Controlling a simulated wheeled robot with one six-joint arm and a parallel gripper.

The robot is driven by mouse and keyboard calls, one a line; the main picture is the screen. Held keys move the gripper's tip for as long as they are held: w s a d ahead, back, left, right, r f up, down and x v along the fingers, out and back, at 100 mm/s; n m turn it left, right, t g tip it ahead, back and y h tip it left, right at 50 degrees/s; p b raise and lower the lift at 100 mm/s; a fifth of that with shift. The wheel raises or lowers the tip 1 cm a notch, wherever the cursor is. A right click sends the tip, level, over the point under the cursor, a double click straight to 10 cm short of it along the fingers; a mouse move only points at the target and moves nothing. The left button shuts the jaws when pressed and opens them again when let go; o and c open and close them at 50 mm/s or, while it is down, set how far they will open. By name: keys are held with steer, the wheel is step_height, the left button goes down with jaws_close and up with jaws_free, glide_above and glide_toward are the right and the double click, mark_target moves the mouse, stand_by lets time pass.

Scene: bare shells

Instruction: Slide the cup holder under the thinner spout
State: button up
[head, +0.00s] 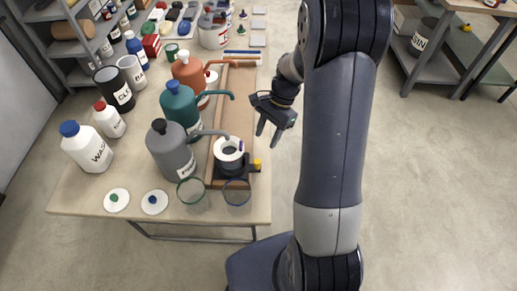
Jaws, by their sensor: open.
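The cup holder (238,171) is a dark carriage at the near end of a wooden track (231,102) along the table's right side. It bears a white ring-shaped piece (228,146) and has a yellow knob (257,163) on its right. Grey (170,153), teal (178,105) and orange-red (188,70) bottles stand left of the track. Their spouts point right, toward it. The grey spout (213,132) is nearest the holder; the teal spout (217,95) is farther back and looks slimmer. My gripper (268,138) is open and empty, above and right of the track, apart from the holder.
Two clear glasses (190,194) stand near the front of the table. White (86,147) and black (114,90) containers stand at the left. Two round discs with knobs (117,200) lie in the front left. The floor right of the table is open.

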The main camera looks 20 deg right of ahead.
mark_target(258, 161)
steer(key=x, duration=0.9)
steer(key=shift+s+a+f+p, duration=0.1)
steer(key=shift+f+p, duration=0.05)
steer(key=shift+p, duration=0.2)
jaws_close()
